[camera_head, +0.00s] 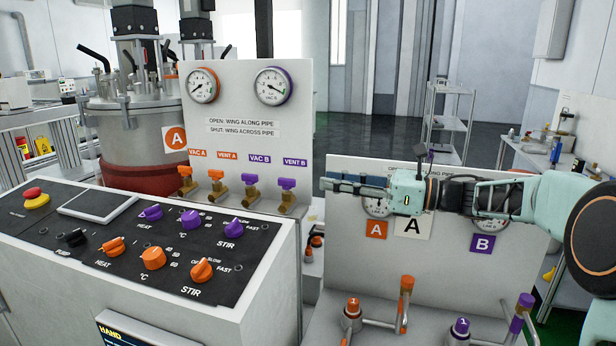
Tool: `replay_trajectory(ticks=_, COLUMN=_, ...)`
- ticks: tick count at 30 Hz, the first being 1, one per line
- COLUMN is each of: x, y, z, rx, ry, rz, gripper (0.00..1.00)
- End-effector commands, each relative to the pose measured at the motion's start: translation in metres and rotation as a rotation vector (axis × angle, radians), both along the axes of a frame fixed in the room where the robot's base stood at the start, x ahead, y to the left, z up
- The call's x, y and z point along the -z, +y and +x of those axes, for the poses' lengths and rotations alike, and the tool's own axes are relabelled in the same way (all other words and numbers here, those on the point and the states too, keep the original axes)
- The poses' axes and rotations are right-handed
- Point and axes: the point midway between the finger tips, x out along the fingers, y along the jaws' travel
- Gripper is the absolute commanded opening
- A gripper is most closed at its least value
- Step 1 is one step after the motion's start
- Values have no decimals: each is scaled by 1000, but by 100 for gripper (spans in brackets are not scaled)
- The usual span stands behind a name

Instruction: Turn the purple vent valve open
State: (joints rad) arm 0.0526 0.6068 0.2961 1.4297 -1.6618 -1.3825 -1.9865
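The purple VENT B valve (287,183) is the rightmost in a row of small brass valves low on the white gauge panel (240,110). Its purple wing looks level, side to side, over the brass body; its exact angle to the pipe is hard to tell. The purple VAC B valve (250,179) stands just left of it. My gripper (328,184) points left, to the right of the VENT B valve and apart from it in the picture. Its fingers are seen edge-on, so their opening is unclear. Nothing shows held.
Orange VENT A (215,175) and VAC A (185,173) valves stand further left. A control console (100,240) with knobs is in front. A second white panel (350,240) stands behind my gripper, with upright capped pipes (405,300) below. A narrow gap separates the panels.

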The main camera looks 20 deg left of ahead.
Motion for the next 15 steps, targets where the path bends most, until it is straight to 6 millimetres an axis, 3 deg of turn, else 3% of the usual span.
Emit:
replay_trajectory(ticks=8, x=5, y=22, z=-15, rx=-56, ry=-35, rz=0, gripper=25)
replay_trajectory(ticks=15, x=4, y=68, z=-20, rx=-54, ry=-32, rz=0, gripper=25)
